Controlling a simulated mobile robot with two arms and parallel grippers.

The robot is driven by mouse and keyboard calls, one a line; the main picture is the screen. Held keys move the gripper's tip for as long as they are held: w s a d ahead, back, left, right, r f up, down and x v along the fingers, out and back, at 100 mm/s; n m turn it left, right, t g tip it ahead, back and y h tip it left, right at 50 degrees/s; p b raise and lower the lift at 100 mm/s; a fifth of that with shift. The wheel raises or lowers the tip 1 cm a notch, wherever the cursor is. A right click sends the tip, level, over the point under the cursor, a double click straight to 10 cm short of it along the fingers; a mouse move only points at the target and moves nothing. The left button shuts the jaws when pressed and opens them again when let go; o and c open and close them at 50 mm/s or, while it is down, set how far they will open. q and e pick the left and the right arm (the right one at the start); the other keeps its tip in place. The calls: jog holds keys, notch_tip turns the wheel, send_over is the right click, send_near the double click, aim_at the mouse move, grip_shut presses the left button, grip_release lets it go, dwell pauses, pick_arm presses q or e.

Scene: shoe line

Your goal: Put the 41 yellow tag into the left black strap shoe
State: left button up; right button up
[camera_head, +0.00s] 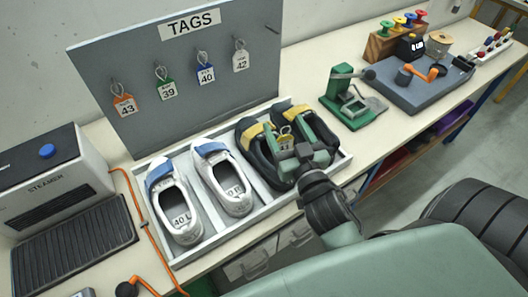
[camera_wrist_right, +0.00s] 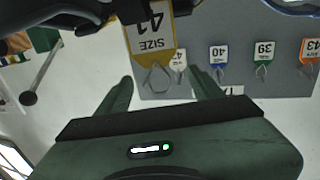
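The yellow 41 tag (camera_head: 286,139) shows at the black strap shoes in the head view. In the right wrist view the yellow tag (camera_wrist_right: 151,40) appears large and upside down, with its wire loop between the fingers. My right gripper (camera_wrist_right: 161,82) has its two fingers apart, and neither visibly presses on the loop. The left black strap shoe (camera_head: 257,162) is just left of the tag, and the right black strap shoe (camera_head: 318,158) is partly hidden behind my gripper. I cannot tell how far the tag is inside a shoe. My left gripper is out of view.
White shoes (camera_head: 226,179) stand left in the same grey tray (camera_head: 213,243). The tag board (camera_head: 140,66) behind holds orange 43, green 39, blue 40 and white 42 tags. A green stand (camera_head: 349,99) is right of the tray. A steamer (camera_head: 48,178) is left.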

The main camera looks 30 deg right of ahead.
jog(key=shift+s+f, duration=0.1)
jog(key=s+b, duration=0.1)
jog(key=s, duration=0.2)
jog(key=s+a+b, duration=0.1)
jog(key=s, duration=0.2)
jog(key=shift+s+a+b, duration=0.15)
jog(key=shift+s+b, duration=0.15)
jog(key=shift+s, duration=0.45)
jog(key=shift+a, duration=0.1)
